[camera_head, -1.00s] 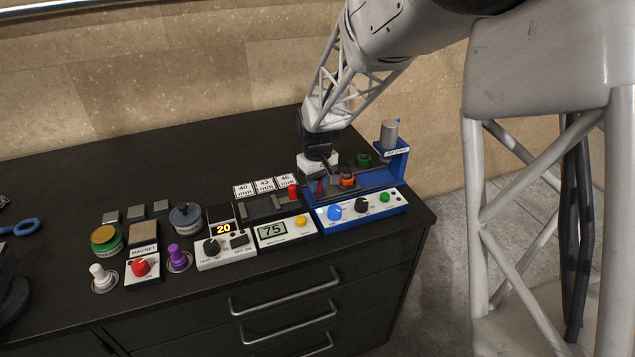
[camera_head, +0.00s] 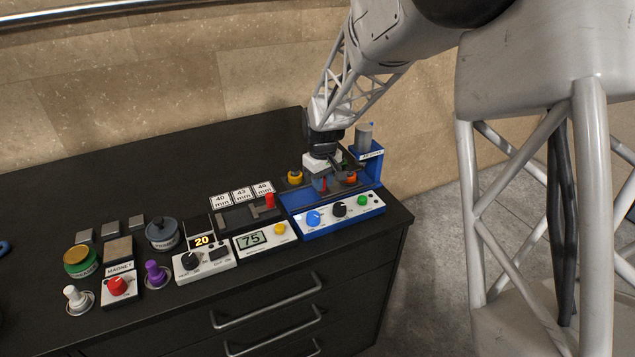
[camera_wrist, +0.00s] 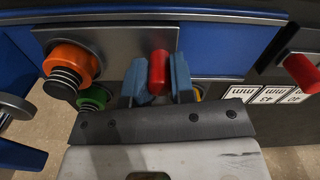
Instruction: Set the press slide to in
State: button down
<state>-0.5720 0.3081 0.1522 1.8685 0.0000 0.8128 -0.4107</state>
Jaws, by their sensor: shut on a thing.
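The press (camera_head: 287,201) is blue, with a raised column at its right end holding a grey cylinder (camera_head: 364,134). Its grey slide plate (camera_wrist: 112,42) carries a red upright handle (camera_wrist: 158,66). My gripper (camera_wrist: 157,82) is shut on this handle, with a blue finger pad on each side. In the head view my gripper (camera_head: 321,184) hangs over the press and covers part of the slide. An orange knob (camera_wrist: 68,60) with a spring is beside the handle on the column side, close to the column. A green knob (camera_wrist: 94,97) is partly hidden behind the gripper.
A yellow knob (camera_head: 295,177) stands behind the press's left part. The front panel holds a blue dial (camera_head: 313,218), a black dial (camera_head: 339,209) and a green button (camera_head: 362,200). The counter behind is clear.

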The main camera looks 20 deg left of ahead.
jog(key=c, duration=1)
grip_release()
jog(key=shift+o, duration=0.2)
jog(key=shift+r, duration=0.2)
jog(key=shift+r, duration=3.75)
